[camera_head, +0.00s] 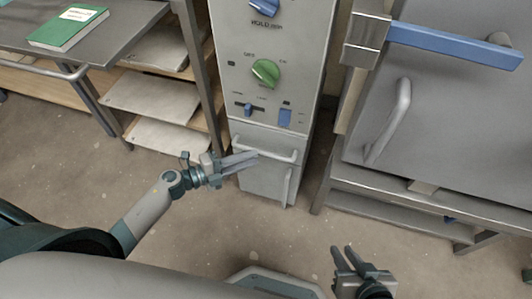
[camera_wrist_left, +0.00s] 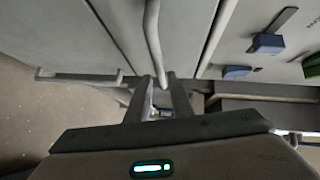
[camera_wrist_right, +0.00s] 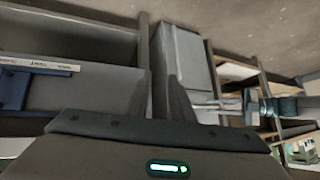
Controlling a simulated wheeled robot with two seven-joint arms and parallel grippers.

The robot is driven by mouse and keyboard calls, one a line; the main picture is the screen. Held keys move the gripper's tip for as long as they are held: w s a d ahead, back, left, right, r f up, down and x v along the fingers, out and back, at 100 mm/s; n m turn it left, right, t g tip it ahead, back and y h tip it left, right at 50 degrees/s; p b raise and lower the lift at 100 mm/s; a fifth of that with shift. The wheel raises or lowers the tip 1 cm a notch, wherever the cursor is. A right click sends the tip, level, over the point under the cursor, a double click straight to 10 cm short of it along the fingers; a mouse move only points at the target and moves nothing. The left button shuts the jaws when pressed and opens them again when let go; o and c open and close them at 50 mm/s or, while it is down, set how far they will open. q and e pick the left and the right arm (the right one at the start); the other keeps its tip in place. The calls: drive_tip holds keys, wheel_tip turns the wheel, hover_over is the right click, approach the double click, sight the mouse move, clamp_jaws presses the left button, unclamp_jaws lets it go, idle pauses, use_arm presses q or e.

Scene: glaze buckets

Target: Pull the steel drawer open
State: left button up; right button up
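The steel drawer (camera_head: 262,171) is the plain grey front under the control panel, and it looks closed. Its pale horizontal bar handle (camera_head: 272,155) also shows in the left wrist view (camera_wrist_left: 153,38), running toward the fingertips. My left gripper (camera_head: 256,155) is at the left part of this handle with its fingers apart. In the left wrist view the bar's end lies between or just beyond the fingertips (camera_wrist_left: 160,80); I cannot tell whether they touch it. My right gripper (camera_head: 343,251) is open and empty above the floor, away from the drawer.
Below the drawer handle is a vertical handle (camera_head: 288,187). The control panel above carries a green knob (camera_head: 265,72) and blue switches. A grey door with its own handle (camera_head: 390,122) stands right, and shelves (camera_head: 152,97) stand left. The floor in front is clear.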

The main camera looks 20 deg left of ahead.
sight(266, 154)
use_arm(q)
drive_tip(key=x, duration=0.6)
drive_tip(key=shift+w+d, duration=0.1)
drive_tip(key=shift+d, duration=0.1)
clamp_jaws()
